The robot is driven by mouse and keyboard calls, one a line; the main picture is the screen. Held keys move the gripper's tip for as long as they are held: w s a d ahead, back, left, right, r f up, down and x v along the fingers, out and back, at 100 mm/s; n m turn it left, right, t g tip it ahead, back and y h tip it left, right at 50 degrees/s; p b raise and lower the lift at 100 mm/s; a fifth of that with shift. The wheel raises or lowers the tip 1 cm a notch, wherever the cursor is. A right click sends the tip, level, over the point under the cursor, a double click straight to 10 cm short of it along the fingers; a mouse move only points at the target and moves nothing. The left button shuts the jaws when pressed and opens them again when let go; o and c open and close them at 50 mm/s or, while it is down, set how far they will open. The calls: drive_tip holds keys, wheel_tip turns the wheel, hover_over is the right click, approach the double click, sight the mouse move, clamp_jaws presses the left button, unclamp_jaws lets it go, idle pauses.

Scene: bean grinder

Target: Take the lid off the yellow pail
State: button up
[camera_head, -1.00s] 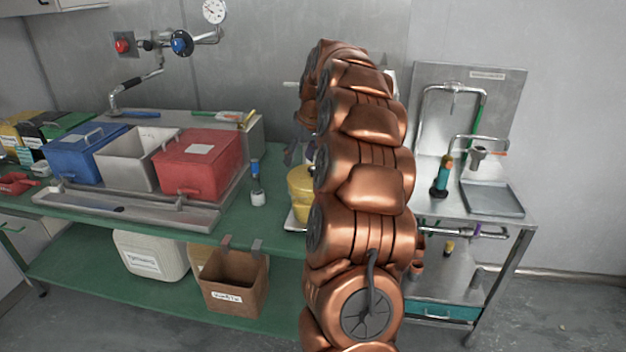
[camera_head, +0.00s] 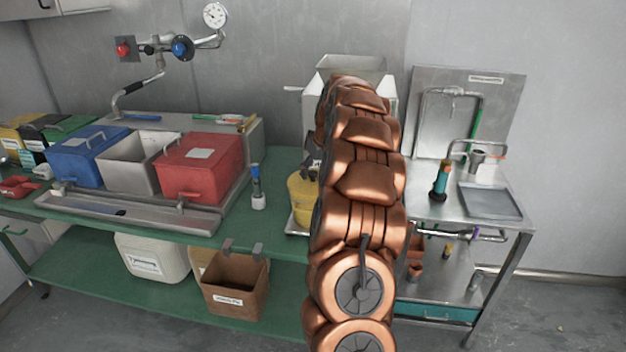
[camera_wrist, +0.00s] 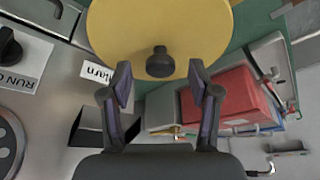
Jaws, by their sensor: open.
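The fingers do not visibly touch the knob. I cannot tell how far above the lid they are.
A metal machine with a hopper (camera_head: 350,68) stands behind my arm. A blue-topped bottle (camera_head: 257,188) stands left of the pail. The red bin (camera_head: 200,165) is further left. A metal sink stand (camera_head: 490,205) is to the right.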

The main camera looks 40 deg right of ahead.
drive_tip(key=shift+x, duration=1.1)
drive_tip(key=shift+c, duration=0.3)
drive_tip(key=shift+s, duration=0.1)
clamp_jaws()
